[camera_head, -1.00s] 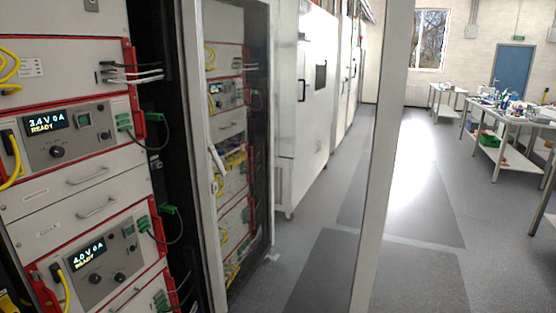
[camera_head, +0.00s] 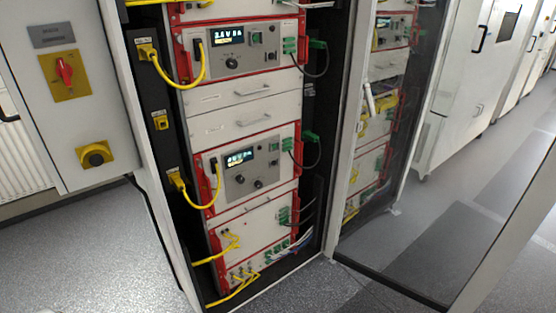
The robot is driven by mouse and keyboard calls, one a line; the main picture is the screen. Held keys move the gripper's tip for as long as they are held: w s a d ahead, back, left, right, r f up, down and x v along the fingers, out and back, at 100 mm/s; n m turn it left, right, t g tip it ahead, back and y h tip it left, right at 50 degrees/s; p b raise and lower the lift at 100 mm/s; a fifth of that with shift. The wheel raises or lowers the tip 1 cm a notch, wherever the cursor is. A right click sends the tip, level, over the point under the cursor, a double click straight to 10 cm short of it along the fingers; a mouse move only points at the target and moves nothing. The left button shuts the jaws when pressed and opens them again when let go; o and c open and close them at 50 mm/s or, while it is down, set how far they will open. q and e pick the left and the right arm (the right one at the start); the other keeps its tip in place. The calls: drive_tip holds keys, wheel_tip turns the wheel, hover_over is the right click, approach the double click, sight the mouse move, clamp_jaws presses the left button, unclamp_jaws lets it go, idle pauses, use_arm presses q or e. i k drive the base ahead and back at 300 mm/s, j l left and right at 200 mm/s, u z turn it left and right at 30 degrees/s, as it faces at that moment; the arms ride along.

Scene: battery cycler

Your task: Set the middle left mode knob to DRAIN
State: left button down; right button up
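An open rack holds several white-fronted cycler units with red edges. The upper display unit (camera_head: 256,45) has a lit screen (camera_head: 230,37) and a black knob (camera_head: 232,63) below it. The lower display unit (camera_head: 250,165) has a lit screen (camera_head: 240,158) and dark knobs, one at its left (camera_head: 240,179) and one to the right of that (camera_head: 258,184). The screen text and knob markings are too small to read. I cannot tell which knob is the middle left mode knob. Neither gripper is in view.
A grey cabinet (camera_head: 100,120) with a red switch (camera_head: 64,71) stands left of the rack. Yellow cables (camera_head: 203,70) hang in front of the units' left sides. An open glass door (camera_head: 420,215) stands at the right. Grey floor (camera_head: 95,255) is clear at the lower left.

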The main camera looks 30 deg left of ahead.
sight(240, 179)
drive_tip(key=u, duration=1.25)
